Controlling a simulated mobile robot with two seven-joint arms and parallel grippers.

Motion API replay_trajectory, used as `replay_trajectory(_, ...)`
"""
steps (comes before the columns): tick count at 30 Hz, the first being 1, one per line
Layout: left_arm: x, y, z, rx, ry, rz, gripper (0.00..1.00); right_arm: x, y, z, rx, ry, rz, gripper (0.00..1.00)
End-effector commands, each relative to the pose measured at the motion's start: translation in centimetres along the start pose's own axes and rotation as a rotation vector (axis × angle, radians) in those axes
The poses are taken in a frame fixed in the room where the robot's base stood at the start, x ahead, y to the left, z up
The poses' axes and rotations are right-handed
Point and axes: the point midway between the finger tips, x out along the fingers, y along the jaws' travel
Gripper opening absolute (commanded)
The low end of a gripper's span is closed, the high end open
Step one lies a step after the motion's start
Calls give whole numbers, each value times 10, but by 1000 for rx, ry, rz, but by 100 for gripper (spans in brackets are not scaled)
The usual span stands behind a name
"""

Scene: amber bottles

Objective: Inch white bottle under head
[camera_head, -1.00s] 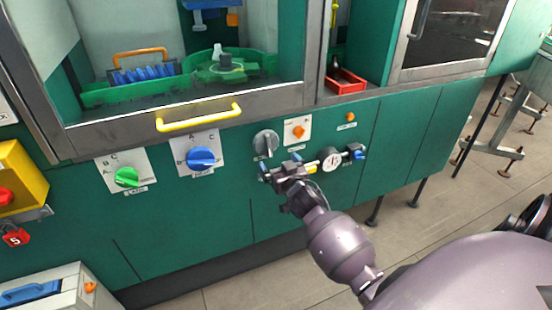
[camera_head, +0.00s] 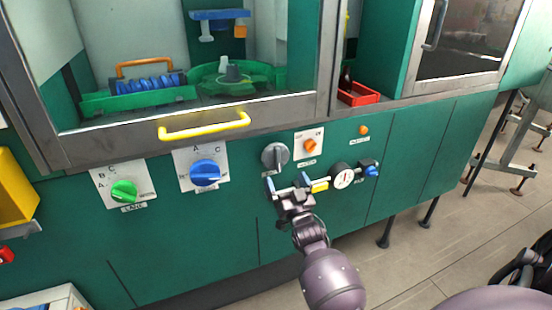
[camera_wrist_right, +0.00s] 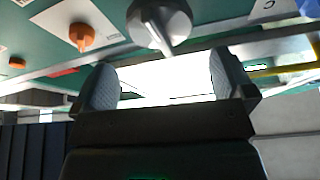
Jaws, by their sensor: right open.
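A small whitish piece (camera_head: 225,62), perhaps the white bottle, shows on the round green carousel (camera_head: 268,80) behind the cabinet window; it is too small to tell for sure. A blue head (camera_head: 218,15) hangs above and behind it. My right gripper (camera_head: 288,183) is open and empty, just below the grey knob (camera_head: 275,155) on the green front panel. In the right wrist view the same grey knob (camera_wrist_right: 160,22) stands just beyond the two open fingers, apart from them. My left gripper is out of view.
The panel also holds a blue knob (camera_head: 205,173), a green knob (camera_head: 124,191), an orange knob (camera_head: 310,146) and a round gauge (camera_head: 342,176). A yellow handle (camera_head: 204,126) crosses the window's lower frame. A rack of blue items (camera_head: 150,84) stands left of the carousel.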

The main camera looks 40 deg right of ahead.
Motion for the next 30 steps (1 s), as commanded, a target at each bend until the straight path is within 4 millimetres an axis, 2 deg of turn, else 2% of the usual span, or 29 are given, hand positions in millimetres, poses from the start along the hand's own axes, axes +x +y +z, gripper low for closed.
replay_trajectory(9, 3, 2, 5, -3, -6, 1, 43, 55, 0, 0, 0, 1, -1, 100)
replay_trajectory(15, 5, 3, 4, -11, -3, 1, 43, 78, 0, 1, -1, -2, -1, 100)
replay_trajectory(21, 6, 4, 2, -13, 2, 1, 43, 87, 0, 0, 1, -1, -1, 100)
replay_trajectory(29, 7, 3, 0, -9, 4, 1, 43, 88, 0, 0, 1, -1, 0, 100)
replay_trajectory(30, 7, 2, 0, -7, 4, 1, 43, 88, 0, 0, 1, -1, 0, 94)
